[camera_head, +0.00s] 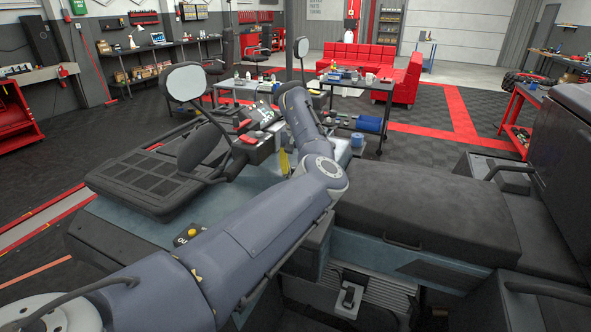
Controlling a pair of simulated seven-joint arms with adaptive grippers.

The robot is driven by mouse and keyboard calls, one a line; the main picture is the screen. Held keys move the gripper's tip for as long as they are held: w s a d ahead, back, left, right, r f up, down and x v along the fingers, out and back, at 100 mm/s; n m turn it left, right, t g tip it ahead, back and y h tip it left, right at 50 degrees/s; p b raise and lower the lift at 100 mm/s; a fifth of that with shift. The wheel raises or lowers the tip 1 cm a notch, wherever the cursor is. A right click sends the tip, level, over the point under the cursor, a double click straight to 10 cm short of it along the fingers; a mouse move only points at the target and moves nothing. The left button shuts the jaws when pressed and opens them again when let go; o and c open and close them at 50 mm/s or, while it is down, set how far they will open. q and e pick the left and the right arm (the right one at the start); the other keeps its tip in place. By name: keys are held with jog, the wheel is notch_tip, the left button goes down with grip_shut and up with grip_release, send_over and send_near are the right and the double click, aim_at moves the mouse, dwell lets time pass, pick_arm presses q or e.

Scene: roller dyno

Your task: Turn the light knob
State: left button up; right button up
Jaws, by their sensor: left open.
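My left arm (245,235) reaches in from the lower left over the vehicle and bends at a joint (320,175). Its far part rises beside the handlebar and dash area. The left gripper is at that far end, open, but its fingers are hard to make out against the dash. A small display (262,114) and a handlebar control block with a red switch (249,140) are just left of the far part of the arm. I cannot make out which part is the light knob. My right gripper is not in view.
Two mirrors (186,83) stand up from the vehicle. A black rack (150,178) lies on its front and a black seat (425,215) behind the bars. A yellow button box (192,233) is beside my arm. Tables and a red sofa (352,57) stand beyond.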

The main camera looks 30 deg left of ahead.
pick_arm(q)
grip_shut()
dwell(0.3)
jog(key=shift+n, duration=0.4)
jog(key=n, duration=0.3)
jog(key=shift+n, duration=2.5)
